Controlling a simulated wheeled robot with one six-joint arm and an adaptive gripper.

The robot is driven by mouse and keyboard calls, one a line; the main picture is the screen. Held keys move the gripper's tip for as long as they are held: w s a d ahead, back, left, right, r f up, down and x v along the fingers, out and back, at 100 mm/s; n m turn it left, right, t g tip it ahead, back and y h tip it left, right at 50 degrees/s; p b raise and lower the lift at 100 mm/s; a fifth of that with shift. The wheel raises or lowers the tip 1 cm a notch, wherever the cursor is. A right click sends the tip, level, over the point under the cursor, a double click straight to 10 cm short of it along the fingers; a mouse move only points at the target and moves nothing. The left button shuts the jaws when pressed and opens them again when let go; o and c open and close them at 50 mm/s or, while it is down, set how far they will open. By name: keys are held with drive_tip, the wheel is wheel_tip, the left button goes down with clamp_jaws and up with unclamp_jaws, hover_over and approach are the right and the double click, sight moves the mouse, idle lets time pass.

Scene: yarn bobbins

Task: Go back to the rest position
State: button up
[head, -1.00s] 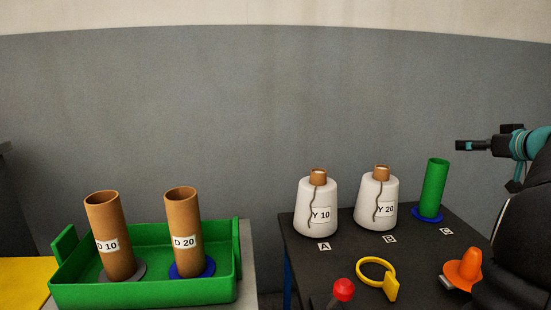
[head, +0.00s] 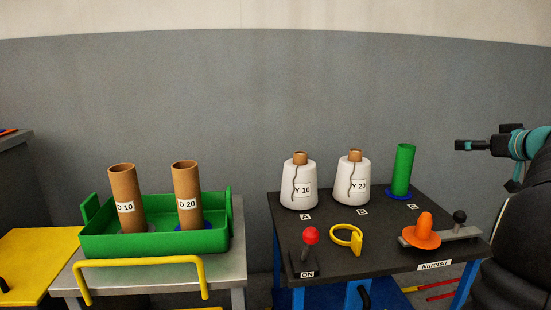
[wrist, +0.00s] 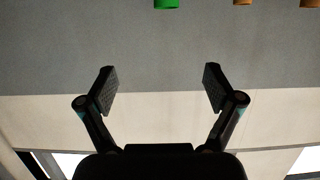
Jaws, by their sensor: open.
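My gripper (wrist: 160,90) is open and empty in the wrist view, with its two fingers wide apart against the wall. In the head view my arm is folded at the right edge, its end (head: 472,146) pointing left above the dark table. Two white yarn bobbins, Y 10 (head: 298,192) and Y 20 (head: 352,190), stand upright at labels A and B. A green tube (head: 402,170) stands on a blue disc at C. Brown tubes D 10 (head: 126,193) and D 20 (head: 187,190) stand in a green tray (head: 150,245). My gripper touches none of them.
A grey cart (head: 235,265) with a yellow handle (head: 140,264) carries the tray. A yellow surface (head: 40,255) lies at left.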

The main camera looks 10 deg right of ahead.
drive_tip(key=s+f+m+g, duration=0.1)
drive_tip(key=f+m, duration=0.1)
drive_tip(key=f, duration=0.1)
drive_tip(key=s+a+f+m+g, duration=0.1)
drive_tip(key=f+m, duration=0.1)
drive_tip(key=f, duration=0.2)
drive_tip(key=s+f+m+g, duration=0.1)
drive_tip(key=f+m, duration=0.1)
drive_tip(key=f, duration=0.1)
drive_tip(key=shift+s+a+f+g, duration=0.3)
drive_tip(key=shift+s+a+f, duration=0.05)
drive_tip(key=shift+a+f, duration=0.05)
drive_tip(key=s+a+f+g, duration=0.2)
drive_tip(key=s+a+f, duration=0.15)
drive_tip(key=a, duration=0.65)
drive_tip(key=s+a+f+g+y, duration=0.15)
drive_tip(key=a+f, duration=0.25)
drive_tip(key=a, duration=0.6)
drive_tip(key=s+a+f+g, duration=0.3)
drive_tip(key=a, duration=0.6)
drive_tip(key=s+a+n, duration=0.3)
drive_tip(key=s+a, duration=0.1)
drive_tip(key=a, duration=0.6)
drive_tip(key=s+a+n+t, duration=0.1)
drive_tip(key=s+a+n, duration=0.3)
drive_tip(key=a, duration=0.6)
drive_tip(key=shift+s+f+p, duration=0.25)
drive_tip(key=shift+s+p, duration=0.1)
drive_tip(key=shift+s, duration=0.3)
